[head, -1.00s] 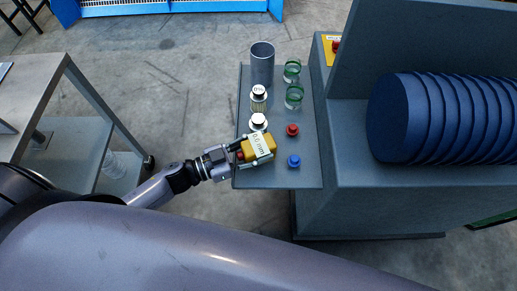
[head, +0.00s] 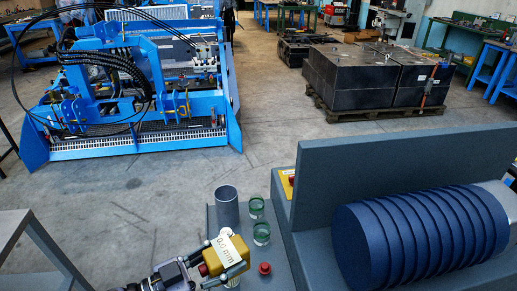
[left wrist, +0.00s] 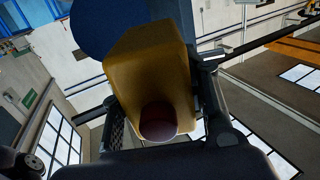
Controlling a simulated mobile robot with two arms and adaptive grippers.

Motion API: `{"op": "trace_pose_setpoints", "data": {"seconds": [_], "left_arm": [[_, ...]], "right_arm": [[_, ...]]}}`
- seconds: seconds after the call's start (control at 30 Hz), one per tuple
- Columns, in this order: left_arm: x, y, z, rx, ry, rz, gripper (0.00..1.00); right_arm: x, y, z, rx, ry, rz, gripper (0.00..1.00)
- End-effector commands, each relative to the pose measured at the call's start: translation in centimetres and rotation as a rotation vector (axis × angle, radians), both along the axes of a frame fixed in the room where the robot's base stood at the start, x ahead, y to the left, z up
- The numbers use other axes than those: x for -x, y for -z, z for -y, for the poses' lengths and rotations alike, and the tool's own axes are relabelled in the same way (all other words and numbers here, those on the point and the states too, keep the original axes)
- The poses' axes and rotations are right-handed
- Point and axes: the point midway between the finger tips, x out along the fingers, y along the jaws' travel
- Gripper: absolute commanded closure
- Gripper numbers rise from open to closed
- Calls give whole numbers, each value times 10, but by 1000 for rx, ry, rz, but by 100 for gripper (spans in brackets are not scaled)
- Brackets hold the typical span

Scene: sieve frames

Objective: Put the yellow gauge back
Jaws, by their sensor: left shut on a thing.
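The yellow gauge (head: 238,248) is a chunky block with a white label reading "0.0 mm" and a red knob on one end. My left gripper (head: 223,262) is shut on it, one finger along each side. The gauge appears raised above the grey side shelf (head: 285,278) of the machine, covering part of the shelf top. In the left wrist view the gauge (left wrist: 150,65) fills the middle between the fingers, its dark red knob (left wrist: 158,121) facing the camera. My right gripper is not in view.
A grey cup (head: 226,207) and two green-rimmed glass jars (head: 257,208) stand on the shelf behind the gauge. A red knob piece (head: 265,267) is right of it. A metal weight (head: 227,232) is partly hidden. The machine with its blue ribbed roller (head: 405,240) bounds the right.

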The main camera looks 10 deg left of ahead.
Motion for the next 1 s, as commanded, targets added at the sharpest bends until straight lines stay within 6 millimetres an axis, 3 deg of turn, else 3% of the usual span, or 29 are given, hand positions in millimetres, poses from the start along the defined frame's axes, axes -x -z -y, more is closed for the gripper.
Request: {"op": "trace_pose_setpoints", "data": {"seconds": [0.17, 0.33, 0.6, 1.0], "left_arm": [[3, -5, 8, 7, -34, 1, 100], [9, -16, 15, 16, -215, -5, 100], [11, -12, -27, 9, -595, -9, 100], [26, 3, -75, 1, -867, -2, 100]], "right_arm": [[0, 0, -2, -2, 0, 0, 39], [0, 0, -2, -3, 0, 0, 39], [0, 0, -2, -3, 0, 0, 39], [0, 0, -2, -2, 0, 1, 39]]}}
